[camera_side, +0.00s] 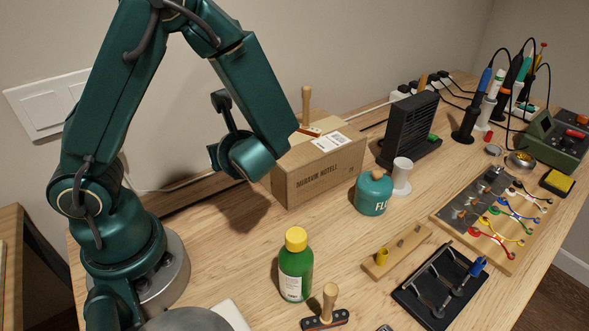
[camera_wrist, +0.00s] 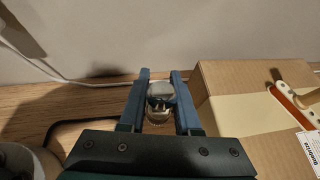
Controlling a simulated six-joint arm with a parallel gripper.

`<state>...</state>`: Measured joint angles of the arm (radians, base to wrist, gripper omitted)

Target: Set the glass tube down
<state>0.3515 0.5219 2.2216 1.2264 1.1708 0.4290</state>
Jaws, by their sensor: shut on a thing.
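In the wrist view, my gripper (camera_wrist: 159,77) is shut on a small clear-and-grey thing with a rounded top, which I take to be the glass tube (camera_wrist: 161,91). It sits upright between the two fingers, seen from above; its lower end is hidden, so I cannot tell whether it touches the bench. In the side view my wrist is left of the cardboard box, toward the wall, and my arm hides the fingers and the tube.
The cardboard box (camera_side: 319,170) stands close to the right of my gripper, with a wooden-handled tool on top. A green bottle (camera_side: 296,270) and a teal flux jar (camera_side: 372,196) stand nearer the front. Bare bench (camera_side: 235,255) lies in front of the box. A cable runs along the wall.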

